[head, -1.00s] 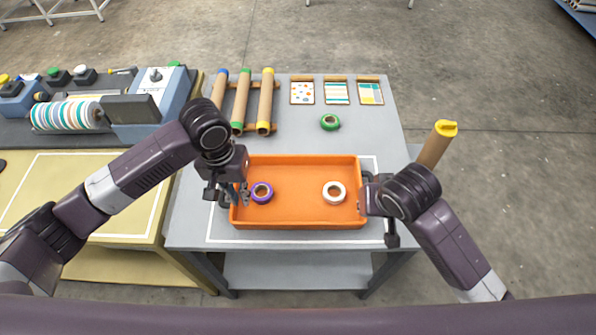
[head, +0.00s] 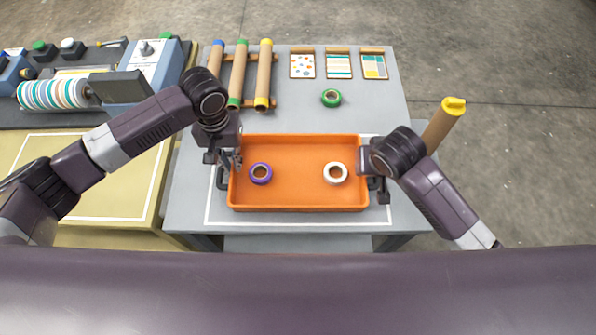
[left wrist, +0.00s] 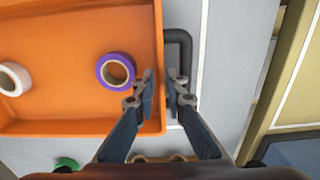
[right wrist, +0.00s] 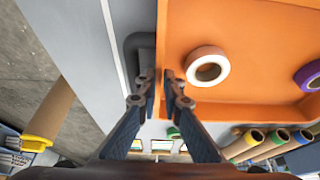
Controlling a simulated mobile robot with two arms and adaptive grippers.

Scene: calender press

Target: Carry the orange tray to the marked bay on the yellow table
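The orange tray (head: 300,205) lies on the grey table, inside a white outline. It holds a purple tape roll (head: 260,173) at left and a white tape roll (head: 335,173) at right, and has a dark handle at each end. My left gripper (head: 228,162) is at its left end; in the left wrist view its fingers (left wrist: 163,82) are apart, on either side of the tray wall by the handle (left wrist: 180,50). My right gripper (right wrist: 160,80) straddles the right wall with a narrow gap; whether it grips is unclear. The yellow table's marked bay (head: 90,175) is at left, partly behind my left arm.
The grey table (head: 385,115) also bears several tubes on a rack (head: 240,75), sample cards (head: 338,64) and a green tape roll (head: 331,98) behind the tray. A yellow-capped tube (head: 443,122) stands at right. The press with a striped roll (head: 55,94) is behind the bay.

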